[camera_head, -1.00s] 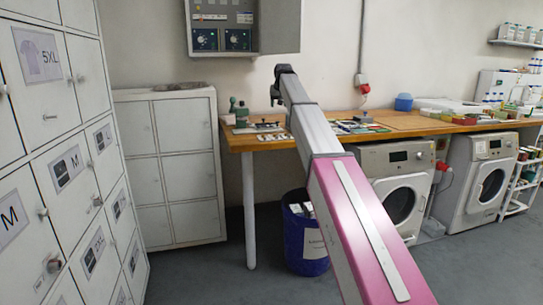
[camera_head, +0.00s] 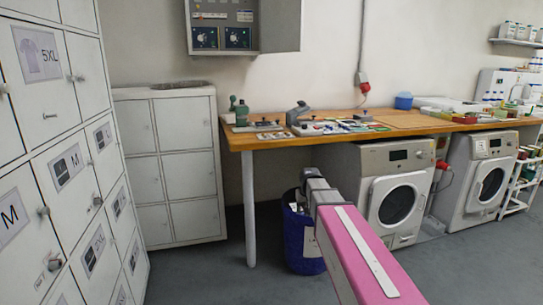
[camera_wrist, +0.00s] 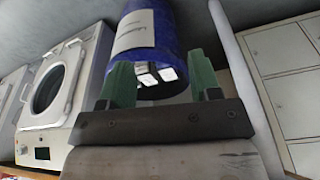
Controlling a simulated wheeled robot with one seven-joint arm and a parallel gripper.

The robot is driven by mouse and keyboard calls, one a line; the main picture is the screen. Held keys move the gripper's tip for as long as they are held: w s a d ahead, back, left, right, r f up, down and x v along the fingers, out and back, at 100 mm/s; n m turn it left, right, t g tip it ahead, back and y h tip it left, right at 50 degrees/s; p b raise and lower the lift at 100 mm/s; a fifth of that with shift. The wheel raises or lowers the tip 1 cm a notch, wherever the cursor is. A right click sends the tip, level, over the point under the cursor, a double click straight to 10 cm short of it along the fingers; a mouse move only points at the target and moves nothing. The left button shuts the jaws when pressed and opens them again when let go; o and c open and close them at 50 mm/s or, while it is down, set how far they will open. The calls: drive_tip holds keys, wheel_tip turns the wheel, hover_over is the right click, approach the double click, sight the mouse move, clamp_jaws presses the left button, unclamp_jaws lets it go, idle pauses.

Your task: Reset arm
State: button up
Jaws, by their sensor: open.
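My arm is the pink and grey link in the head view, reaching forward and low in front of the workbench (camera_head: 260,139). My gripper shows in the wrist view (camera_wrist: 163,82) with its two green fingers spread apart and nothing held between them. In the head view the arm's far end is foreshortened beside the blue bin, and the fingers cannot be made out. The blue bin (camera_head: 303,249) stands on the floor under the bench, with pale items in its mouth. In the wrist view the blue bin (camera_wrist: 178,38) appears beyond and between the fingers, upside down.
White lockers (camera_head: 60,120) with size labels stand close on the left. A lower white cabinet (camera_head: 170,165) stands behind. Two washing machines (camera_head: 397,195) are under the bench on the right. Tools and cards lie on the bench top. A grey wall box (camera_head: 240,25) hangs above.

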drive_tip(key=s+d+f, duration=0.1)
drive_tip(key=s+f, duration=0.3)
drive_tip(key=s, duration=0.3)
drive_tip(key=s+d+f+g, duration=0.1)
drive_tip(key=s+f, duration=0.3)
drive_tip(key=s, duration=0.3)
drive_tip(key=s+d+f+g, duration=0.1)
drive_tip(key=s+f, duration=0.3)
drive_tip(key=s, duration=0.4)
drive_tip(key=shift+d+m, duration=0.3)
drive_tip(key=shift+d, duration=0.2)
